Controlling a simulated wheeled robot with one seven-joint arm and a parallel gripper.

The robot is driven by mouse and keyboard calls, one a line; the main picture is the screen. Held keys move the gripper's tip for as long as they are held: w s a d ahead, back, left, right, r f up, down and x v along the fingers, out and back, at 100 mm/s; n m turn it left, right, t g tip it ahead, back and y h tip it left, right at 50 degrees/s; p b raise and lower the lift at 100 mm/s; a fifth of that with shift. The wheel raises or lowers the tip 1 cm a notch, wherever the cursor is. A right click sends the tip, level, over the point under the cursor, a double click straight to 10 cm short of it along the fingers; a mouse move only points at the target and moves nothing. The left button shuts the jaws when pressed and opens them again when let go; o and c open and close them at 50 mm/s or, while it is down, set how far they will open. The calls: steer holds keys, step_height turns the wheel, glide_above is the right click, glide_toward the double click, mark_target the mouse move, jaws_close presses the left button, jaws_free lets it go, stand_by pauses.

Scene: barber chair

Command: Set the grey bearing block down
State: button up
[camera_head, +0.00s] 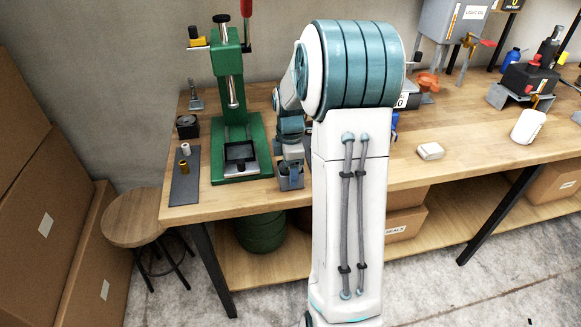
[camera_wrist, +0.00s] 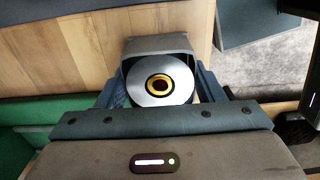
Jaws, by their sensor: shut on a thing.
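My gripper (camera_head: 290,180) is beside the green press, close over the front edge of the workbench, partly hidden by my arm. In the wrist view my gripper (camera_wrist: 163,90) is shut on the grey bearing block (camera_wrist: 160,44), with one blue-grey finger on each side of it. The block holds a round bearing (camera_wrist: 150,84) with a bright steel face and a yellow ring around a dark centre. The wooden workbench top (camera_wrist: 85,45) shows behind the block. I cannot tell whether the block touches the bench.
The green press (camera_head: 228,110) stands just left of my gripper. A dark mat (camera_head: 184,190) with a brass bush (camera_head: 183,167) lies farther left. A white block (camera_head: 430,151) lies on the bench to the right, with clear wood around it. A wooden stool (camera_head: 140,216) stands at the bench's left end.

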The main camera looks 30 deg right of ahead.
steer(key=shift+f, duration=0.15)
steer(key=o, duration=1.7)
step_height(320, 180, up, 12)
steer(key=s+a+m+t, duration=0.1)
steer(key=s+a+m, duration=0.4)
steer(key=s, duration=0.1)
steer(key=s+a+m+t, duration=0.1)
steer(key=s+a+m, duration=0.4)
steer(key=s, duration=0.2)
steer(key=s+a+f+m+t, duration=0.1)
steer(key=s+a+m, duration=0.4)
steer(key=s, duration=0.2)
steer(key=shift+s+f, duration=0.1)
steer(key=shift+s, duration=0.1)
